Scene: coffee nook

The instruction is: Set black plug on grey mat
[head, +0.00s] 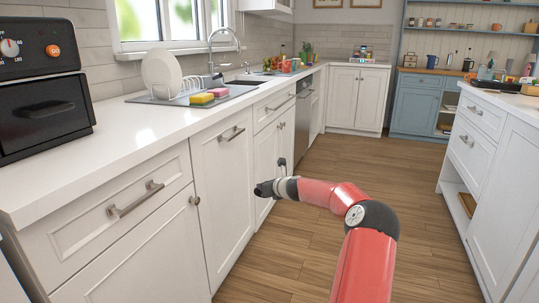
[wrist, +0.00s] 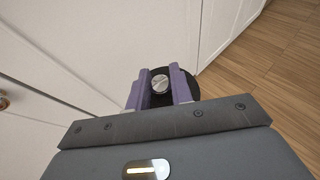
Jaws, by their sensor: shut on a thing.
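The black plug (wrist: 189,78) is a dark disc with a silver knob, held between the purple fingers of my gripper (wrist: 161,80) in the wrist view. Part of the disc is hidden behind the fingers. In the head view my gripper (head: 263,189) is in front of the white lower cabinets, below the counter top and over the floor side. The grey mat (head: 172,101) lies on the white counter beside the sink, well above and to the left of my gripper. A dish rack and sponges stand on it.
The dish rack with white plates (head: 163,74) takes the mat's back left part; sponges (head: 202,99) sit near its front right. A black oven (head: 40,85) stands at the counter's near left. The counter (head: 130,128) between is clear. A white island (head: 490,170) stands right.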

